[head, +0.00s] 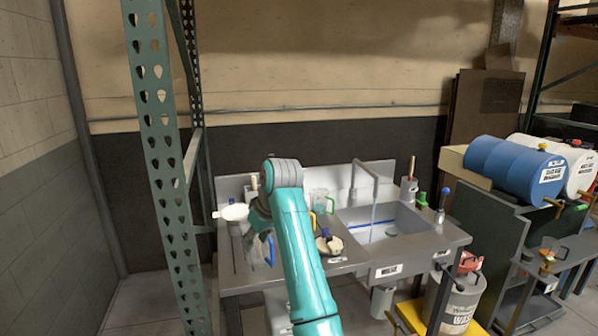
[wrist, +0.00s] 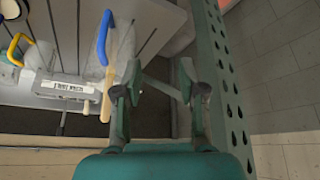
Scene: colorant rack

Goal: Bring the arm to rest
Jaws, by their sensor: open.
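My teal arm (head: 303,255) reaches over the left part of the sink counter (head: 350,268). My gripper (wrist: 157,95) is open in the wrist view, with its fingers well apart and nothing seen between them.
A green perforated rack post (head: 162,150) stands left of my arm, and close right of my gripper in the wrist view (wrist: 228,90). The sink (head: 385,232) has running water. A blue drum (head: 515,170) lies right.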

